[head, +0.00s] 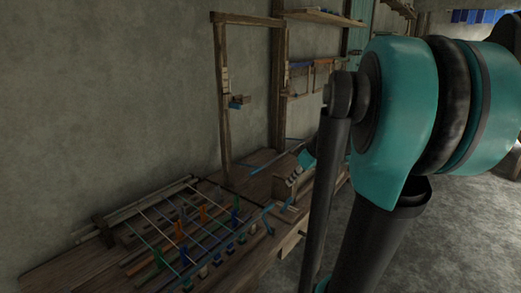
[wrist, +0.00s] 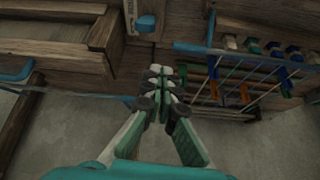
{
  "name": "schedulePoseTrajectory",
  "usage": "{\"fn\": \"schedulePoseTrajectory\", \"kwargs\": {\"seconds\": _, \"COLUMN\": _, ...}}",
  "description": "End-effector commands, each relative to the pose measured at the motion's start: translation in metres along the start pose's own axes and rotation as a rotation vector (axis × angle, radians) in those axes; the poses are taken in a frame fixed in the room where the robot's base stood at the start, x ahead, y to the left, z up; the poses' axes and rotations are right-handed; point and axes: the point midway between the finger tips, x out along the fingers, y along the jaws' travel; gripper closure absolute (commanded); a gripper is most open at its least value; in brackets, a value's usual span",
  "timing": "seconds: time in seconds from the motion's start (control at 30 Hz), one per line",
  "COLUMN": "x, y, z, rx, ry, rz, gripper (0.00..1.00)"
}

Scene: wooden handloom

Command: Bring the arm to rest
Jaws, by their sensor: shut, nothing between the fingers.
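My gripper (wrist: 161,72) is shut in the wrist view, its fingertips together with nothing between them. It hangs in front of the wooden handloom, which shows behind it in the wrist view. In the head view my teal and black arm fills the right side and hides part of the loom. The loom's wooden frame (head: 222,105) stands against the wall, with a bench-like bed (head: 255,180) below it. I cannot tell clearly where the gripper is in the head view.
A rack of coloured pegs and rods (head: 185,235) lies on the loom's near end; its pegs also show in the wrist view (wrist: 252,45). Blue handles (wrist: 190,47) stick out near the fingertips. A grey wall (head: 110,90) is behind. Open floor (head: 460,230) lies at right.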

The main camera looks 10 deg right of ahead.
Motion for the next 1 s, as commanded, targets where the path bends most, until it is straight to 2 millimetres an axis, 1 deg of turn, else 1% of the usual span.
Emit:
{"fn": "schedulePoseTrajectory", "kwargs": {"seconds": 0.03, "x": 0.012, "y": -0.018, "z": 0.016, "rx": 0.046, "ry": -0.029, "rz": 0.013, "gripper": 1.00}}
{"fn": "schedulePoseTrajectory", "kwargs": {"seconds": 0.07, "x": 0.019, "y": -0.028, "z": 0.026, "rx": 0.085, "ry": -0.048, "rz": 0.026, "gripper": 1.00}}
{"fn": "schedulePoseTrajectory", "kwargs": {"seconds": 0.1, "x": 0.029, "y": -0.041, "z": 0.042, "rx": 0.139, "ry": -0.073, "rz": 0.048, "gripper": 1.00}}
{"fn": "schedulePoseTrajectory", "kwargs": {"seconds": 0.17, "x": 0.041, "y": -0.059, "z": 0.067, "rx": 0.222, "ry": -0.107, "rz": 0.088, "gripper": 1.00}}
{"fn": "schedulePoseTrajectory", "kwargs": {"seconds": 0.2, "x": 0.049, "y": -0.071, "z": 0.083, "rx": 0.275, "ry": -0.125, "rz": 0.117, "gripper": 1.00}}
{"fn": "schedulePoseTrajectory", "kwargs": {"seconds": 0.3, "x": 0.063, "y": -0.095, "z": 0.122, "rx": 0.398, "ry": -0.151, "rz": 0.191, "gripper": 1.00}}
{"fn": "schedulePoseTrajectory", "kwargs": {"seconds": 0.4, "x": 0.071, "y": -0.110, "z": 0.153, "rx": 0.495, "ry": -0.157, "rz": 0.257, "gripper": 1.00}}
{"fn": "schedulePoseTrajectory", "kwargs": {"seconds": 0.5, "x": 0.075, "y": -0.120, "z": 0.173, "rx": 0.559, "ry": -0.154, "rz": 0.301, "gripper": 1.00}}
{"fn": "schedulePoseTrajectory", "kwargs": {"seconds": 1.0, "x": 0.075, "y": -0.120, "z": 0.175, "rx": 0.563, "ry": -0.153, "rz": 0.304, "gripper": 1.00}}
